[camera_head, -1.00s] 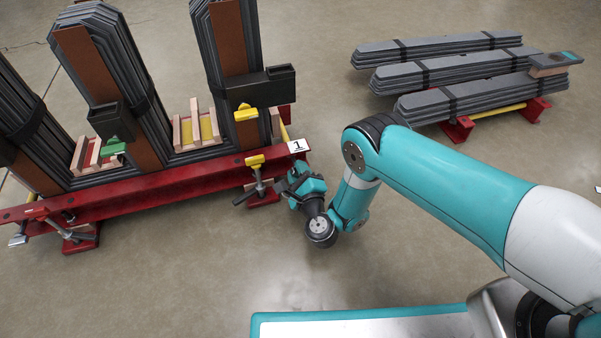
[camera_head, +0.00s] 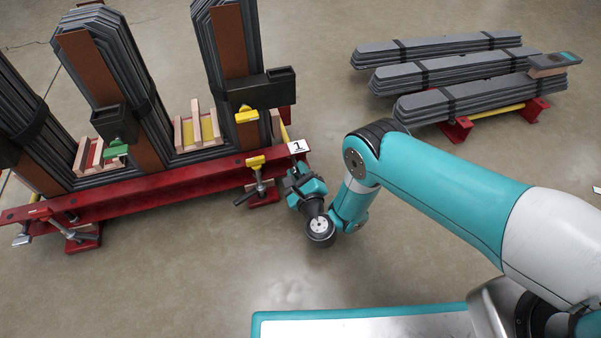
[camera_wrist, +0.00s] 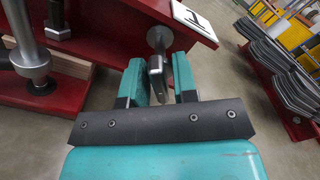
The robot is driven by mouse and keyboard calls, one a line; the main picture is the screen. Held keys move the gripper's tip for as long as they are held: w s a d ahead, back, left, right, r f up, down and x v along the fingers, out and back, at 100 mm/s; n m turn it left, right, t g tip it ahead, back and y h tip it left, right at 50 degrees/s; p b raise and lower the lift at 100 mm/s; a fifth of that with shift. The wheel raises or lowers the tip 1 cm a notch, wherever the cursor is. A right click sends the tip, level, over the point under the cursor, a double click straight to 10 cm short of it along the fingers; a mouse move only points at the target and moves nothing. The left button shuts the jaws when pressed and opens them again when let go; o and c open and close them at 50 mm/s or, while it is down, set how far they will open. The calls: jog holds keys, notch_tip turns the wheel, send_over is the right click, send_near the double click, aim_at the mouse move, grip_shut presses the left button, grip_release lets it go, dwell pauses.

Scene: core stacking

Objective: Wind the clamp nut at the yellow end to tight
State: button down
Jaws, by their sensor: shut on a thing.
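The clamp nut (camera_wrist: 156,66) is a grey metal piece on a bolt at the end of the red beam (camera_head: 215,172), below the white card marked 1. My gripper (camera_wrist: 158,88) has its two teal fingers shut on either side of the nut. In the head view my gripper (camera_head: 293,175) is at the beam's right end, and the nut is hidden there. A yellow clamp (camera_head: 256,162) with a metal screw and cross handle stands just left of my gripper.
Grey core stacks (camera_head: 130,90) stand upright on the beam. Strapped grey bundles (camera_head: 470,95) lie on supports at the back right. The floor in front of the beam is clear.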

jog(key=shift+m+p, duration=0.3)
jog(key=shift+m, duration=1.1)
jog(key=shift+d+m, duration=0.1)
jog(key=shift+m, duration=0.5)
jog(key=c, duration=1.3)
grip_release()
jog(key=shift+m, duration=0.4)
jog(key=o, duration=0.5)
jog(key=shift+s, duration=0.1)
